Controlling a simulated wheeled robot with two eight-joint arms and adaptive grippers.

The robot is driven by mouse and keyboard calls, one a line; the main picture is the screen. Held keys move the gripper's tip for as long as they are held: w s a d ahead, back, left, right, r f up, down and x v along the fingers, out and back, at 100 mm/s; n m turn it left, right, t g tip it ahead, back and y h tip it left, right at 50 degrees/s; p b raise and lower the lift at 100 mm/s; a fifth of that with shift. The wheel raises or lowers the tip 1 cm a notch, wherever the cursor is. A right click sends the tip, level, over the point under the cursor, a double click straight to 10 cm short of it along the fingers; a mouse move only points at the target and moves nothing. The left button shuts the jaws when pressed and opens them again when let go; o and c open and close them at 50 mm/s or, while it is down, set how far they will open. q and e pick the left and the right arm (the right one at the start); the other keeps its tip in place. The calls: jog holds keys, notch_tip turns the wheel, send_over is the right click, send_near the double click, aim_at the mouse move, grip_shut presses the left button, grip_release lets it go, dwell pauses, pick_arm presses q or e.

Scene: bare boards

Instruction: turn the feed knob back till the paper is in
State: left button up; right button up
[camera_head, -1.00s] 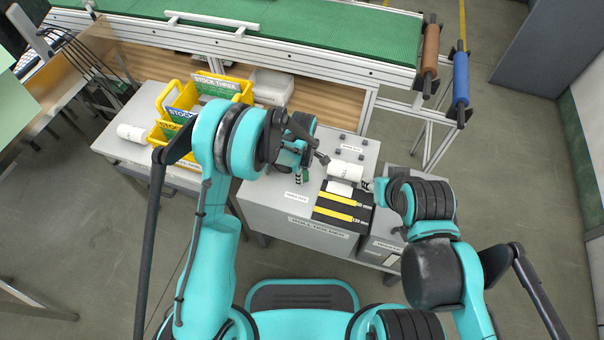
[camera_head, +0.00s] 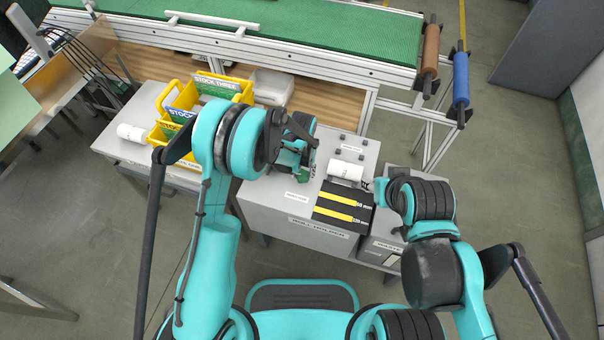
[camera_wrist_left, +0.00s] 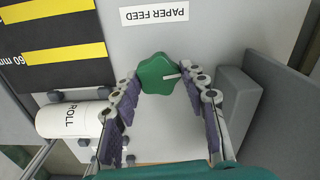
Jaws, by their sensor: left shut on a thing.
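The green feed knob (camera_wrist_left: 157,72) has a white pointer line, and it stands on the grey roll holder box (camera_head: 265,212) by the PAPER FEED label. My left gripper (camera_wrist_left: 162,88) is shut on it, one finger on each side; in the head view my left arm partly covers it. The white paper roll (camera_head: 346,170) lies behind the black gauge plate (camera_head: 342,208) with yellow stripes, and also shows in the left wrist view (camera_wrist_left: 70,120). No paper strip shows over the plate. My right gripper (camera_head: 377,188) is right of the roll; its fingers are too small to judge.
Yellow stock bins (camera_head: 183,100) and a second white roll (camera_head: 131,133) are on the grey bench at left. A grey waste box (camera_head: 382,250) stands at the front right. A green conveyor (camera_head: 300,30) runs behind. A grey block (camera_wrist_left: 238,97) is close beside the left fingers.

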aim_at(302, 174)
pick_arm(q)
jog(key=o, duration=0.9)
jog(key=shift+d+m, duration=0.15)
jog(key=shift+m, duration=0.25)
jog(key=shift+o, duration=0.9)
notch_tip(302, 174, up, 6)
jog(key=p, duration=0.3)
notch_tip(302, 174, up, 12)
